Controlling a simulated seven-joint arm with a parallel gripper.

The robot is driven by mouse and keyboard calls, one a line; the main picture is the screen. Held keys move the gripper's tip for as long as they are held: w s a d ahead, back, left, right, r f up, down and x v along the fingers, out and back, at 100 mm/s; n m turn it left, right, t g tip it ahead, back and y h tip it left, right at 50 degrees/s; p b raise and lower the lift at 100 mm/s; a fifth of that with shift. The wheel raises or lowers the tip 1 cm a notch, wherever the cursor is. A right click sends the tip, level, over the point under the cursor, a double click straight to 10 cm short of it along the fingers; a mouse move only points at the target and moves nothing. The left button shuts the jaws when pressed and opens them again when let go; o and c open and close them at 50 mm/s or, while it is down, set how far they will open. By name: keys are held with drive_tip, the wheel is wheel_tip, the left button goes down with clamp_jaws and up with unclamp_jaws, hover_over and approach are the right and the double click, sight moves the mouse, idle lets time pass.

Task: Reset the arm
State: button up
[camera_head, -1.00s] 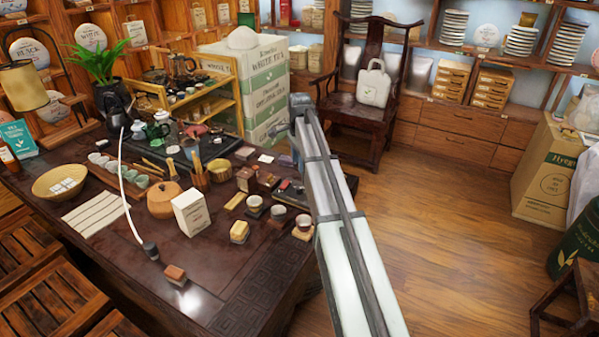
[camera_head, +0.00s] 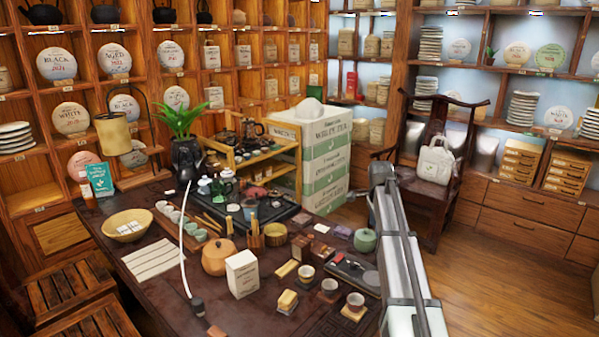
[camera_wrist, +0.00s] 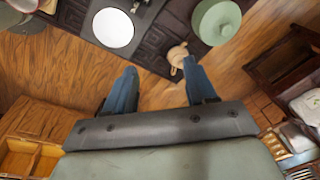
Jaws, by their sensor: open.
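My gripper (camera_wrist: 159,68) shows in the wrist view with its two blue fingers apart and nothing between them. The fingers hang over the wooden floor beyond the edge of the dark tea table (camera_head: 150,275). In the head view my pale arm rises along the table's right side, and I cannot make out the fingers there. A green lidded pot (camera_head: 365,240) stands on the table left of the arm; a green lidded pot (camera_wrist: 216,22) also shows in the wrist view, past the fingers.
A dark wooden chair (camera_head: 428,205) with a white bag (camera_head: 435,162) stands behind the arm. Stacked white-and-green boxes (camera_head: 325,165) stand left of it. Small cups (camera_head: 355,302) and a white box (camera_head: 241,275) crowd the table. The floor (camera_head: 490,275) at the right is clear.

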drive_tip(key=s+d+f+m+t+h, duration=0.1)
drive_tip(key=s+d+f, duration=0.4)
drive_tip(key=d+f, duration=0.65)
drive_tip(key=s+d+f+m+t+h, duration=0.15)
drive_tip(key=s+d+f, duration=0.35)
drive_tip(key=d+f, duration=0.7)
drive_tip(key=s+a+f+n+g+y, duration=0.2)
drive_tip(key=s+a+f+n, duration=0.3)
drive_tip(key=s+a+f, duration=0.7)
drive_tip(key=s+a+f+n+g+y, duration=0.1)
drive_tip(key=s+a+f+n+g, duration=0.2)
drive_tip(key=s+a+f+n, duration=0.75)
drive_tip(key=s+a+f+n+g, duration=0.2)
drive_tip(key=s+a, duration=0.6)
drive_tip(key=s, duration=0.5)
drive_tip(key=s+a+f+n+g, duration=0.2)
drive_tip(key=s+a+f, duration=0.3)
drive_tip(key=s, duration=0.8)
drive_tip(key=a+g, duration=0.1)
drive_tip(key=a, duration=0.2)
drive_tip(key=shift+s+a+n, duration=0.15)
drive_tip(key=shift+a+n, duration=0.1)
drive_tip(key=shift+n, duration=0.15)
drive_tip(key=shift+g+y, duration=0.25)
